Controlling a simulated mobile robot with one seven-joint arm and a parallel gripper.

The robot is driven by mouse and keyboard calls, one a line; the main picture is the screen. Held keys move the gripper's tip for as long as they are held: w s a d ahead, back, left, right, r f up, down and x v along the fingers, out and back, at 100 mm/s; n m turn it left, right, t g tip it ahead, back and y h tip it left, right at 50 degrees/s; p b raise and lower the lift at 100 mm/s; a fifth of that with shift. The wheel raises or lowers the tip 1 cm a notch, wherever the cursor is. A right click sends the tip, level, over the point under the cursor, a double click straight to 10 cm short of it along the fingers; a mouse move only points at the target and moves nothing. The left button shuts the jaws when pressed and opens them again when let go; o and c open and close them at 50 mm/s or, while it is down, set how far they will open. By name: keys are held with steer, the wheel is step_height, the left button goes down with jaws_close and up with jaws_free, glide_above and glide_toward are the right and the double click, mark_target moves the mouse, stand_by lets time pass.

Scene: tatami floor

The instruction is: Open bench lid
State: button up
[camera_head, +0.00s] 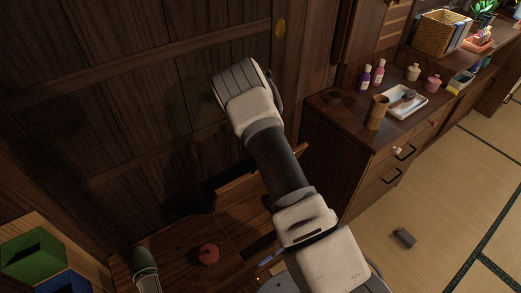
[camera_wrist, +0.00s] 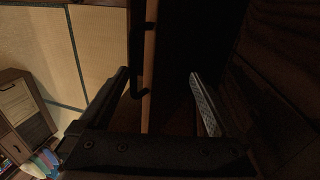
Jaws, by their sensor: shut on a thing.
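The wooden bench lid (camera_wrist: 148,75) shows in the wrist view as a narrow lighter edge running up between my two fingers, with a dark bar handle along it. In the camera_head view a brown wooden panel (camera_head: 235,192), probably the lid, slopes partly behind my arm. My arm hides the fingers and the grip there. How far the lid is raised is hard to tell.
At the right, a drawer cabinet (camera_head: 350,150) bears bottles and a white tray (camera_head: 406,101). A small grey block (camera_head: 404,238) lies on open tatami.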

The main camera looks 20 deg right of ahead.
steer(key=p+v, duration=0.2)
steer(key=v, duration=1)
steer(key=shift+f, duration=0.1)
steer(key=shift+c, duration=0.7)
